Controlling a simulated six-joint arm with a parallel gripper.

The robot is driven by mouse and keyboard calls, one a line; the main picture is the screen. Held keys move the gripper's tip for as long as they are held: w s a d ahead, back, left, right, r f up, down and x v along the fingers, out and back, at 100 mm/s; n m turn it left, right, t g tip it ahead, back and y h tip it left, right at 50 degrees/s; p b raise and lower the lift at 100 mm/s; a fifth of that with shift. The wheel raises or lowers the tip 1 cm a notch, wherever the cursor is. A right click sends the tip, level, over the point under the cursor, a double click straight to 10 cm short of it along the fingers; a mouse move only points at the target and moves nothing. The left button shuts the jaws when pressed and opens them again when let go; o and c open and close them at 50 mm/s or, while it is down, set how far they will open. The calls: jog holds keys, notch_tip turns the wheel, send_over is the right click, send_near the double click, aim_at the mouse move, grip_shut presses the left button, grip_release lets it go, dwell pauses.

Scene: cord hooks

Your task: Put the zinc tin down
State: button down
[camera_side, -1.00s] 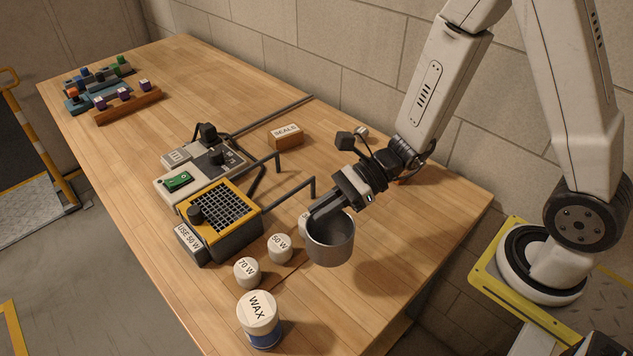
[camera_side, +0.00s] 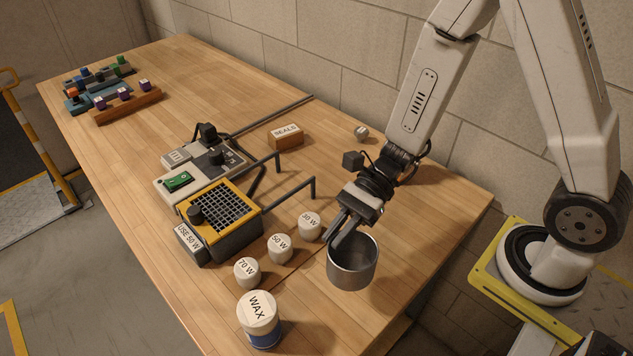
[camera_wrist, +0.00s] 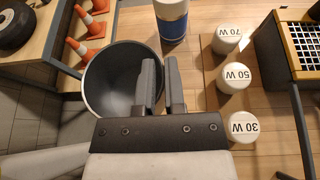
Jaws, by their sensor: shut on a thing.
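The zinc tin (camera_side: 353,270) is an open grey metal cup, upright near the right front part of the bench. My gripper (camera_side: 337,240) is shut on the tin's left wall in the side view. In the wrist view the tin (camera_wrist: 105,85) shows its empty inside, with my gripper's fingers (camera_wrist: 160,80) at its right wall. I cannot tell whether its base touches the bench or is a little above it.
White pots marked 30 W (camera_side: 309,227), 50 W (camera_side: 280,248) and 70 W (camera_side: 247,271) stand in a row left of the tin. A wax can (camera_side: 260,320) stands in front. Bench right of the tin is clear.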

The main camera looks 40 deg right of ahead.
aim_at(355, 277)
jog(key=s+n+g, duration=0.3)
jog(key=s+f+n+g+h, duration=0.1)
jog(key=s, duration=0.1)
jog(key=shift+d+g, duration=0.15)
jog(key=shift+g, duration=0.25)
jog(key=s+d+f+n+g+h, duration=0.1)
jog(key=s+d+n+g+h, duration=0.25)
jog(key=d+n+h, duration=0.35)
jog(key=s+d+f+n+g+h, duration=0.1)
jog(key=s+d+n+g+h, duration=0.3)
jog(key=n+h, duration=0.45)
jog(key=w+d+r+n+t+h, duration=0.1)
jog(key=w+d+n+t+h, duration=0.3)
jog(key=w+n+t, duration=0.4)
jog(key=w+d+r+n+t+h, duration=0.1)
jog(key=w+d+n+t+h, duration=0.3)
jog(key=w+n, duration=0.7)
jog(key=w+t+h, duration=0.1)
jog(key=t+h, duration=0.1)
jog(key=t, duration=0.2)
jog(key=shift+d, duration=0.3)
jog(key=shift+t, duration=0.25)
jog(key=shift+f, duration=2.15)
